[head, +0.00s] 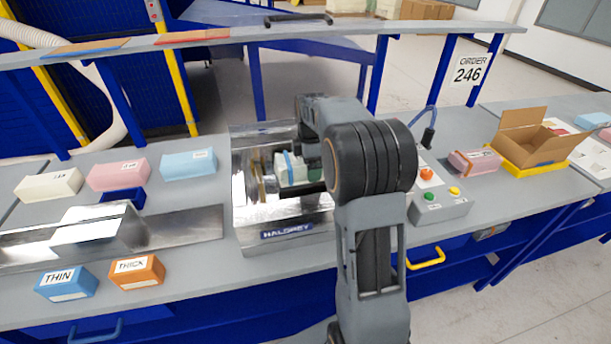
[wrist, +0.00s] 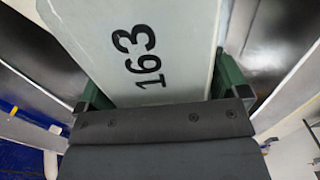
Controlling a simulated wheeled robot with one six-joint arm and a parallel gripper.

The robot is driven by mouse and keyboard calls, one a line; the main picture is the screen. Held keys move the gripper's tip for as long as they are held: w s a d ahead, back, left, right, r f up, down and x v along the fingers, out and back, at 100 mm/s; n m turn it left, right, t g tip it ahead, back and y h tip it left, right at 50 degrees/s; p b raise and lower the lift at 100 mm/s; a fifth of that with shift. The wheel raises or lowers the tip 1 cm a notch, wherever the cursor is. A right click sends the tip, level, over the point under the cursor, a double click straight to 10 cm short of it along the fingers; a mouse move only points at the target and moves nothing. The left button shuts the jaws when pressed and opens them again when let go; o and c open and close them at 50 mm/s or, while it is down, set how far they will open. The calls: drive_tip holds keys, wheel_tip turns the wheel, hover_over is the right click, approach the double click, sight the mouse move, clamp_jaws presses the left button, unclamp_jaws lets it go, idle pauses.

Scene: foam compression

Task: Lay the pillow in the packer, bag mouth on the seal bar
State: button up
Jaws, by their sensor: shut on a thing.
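The pillow (head: 292,168) is a pale, whitish-green block with a blue band across it, in the head view. In the wrist view the pillow (wrist: 135,45) shows a flat pale face marked 163. My gripper (wrist: 162,82) has its green fingers on both sides of the pillow and is shut on it. In the head view the pillow is over or inside the shiny metal packer (head: 285,232), with my arm partly in front. I cannot tell whether it touches the packer floor. A brass-coloured part (head: 257,188) stands left of the pillow. The bag mouth and seal bar are not clearly made out.
A button box (head: 440,205) stands right of the packer. Farther right are a pink block (head: 474,162) and an open carton (head: 535,150). White, pink (head: 119,175) and blue blocks lie left, behind a metal trough (head: 75,232). THIN (head: 67,284) and THICK (head: 137,272) blocks lie in front.

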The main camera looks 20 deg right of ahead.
sight(304, 167)
drive_tip(key=f, duration=0.1)
drive_tip(key=a+f, duration=0.1)
drive_tip(key=f, duration=0.1)
drive_tip(key=shift+w+a+f, duration=0.2)
drive_tip(key=shift+w+f, duration=0.1)
drive_tip(key=shift+f, duration=0.6)
drive_tip(key=shift+f, duration=0.2)
drive_tip(key=o, duration=0.6)
drive_tip(key=shift+r, duration=0.1)
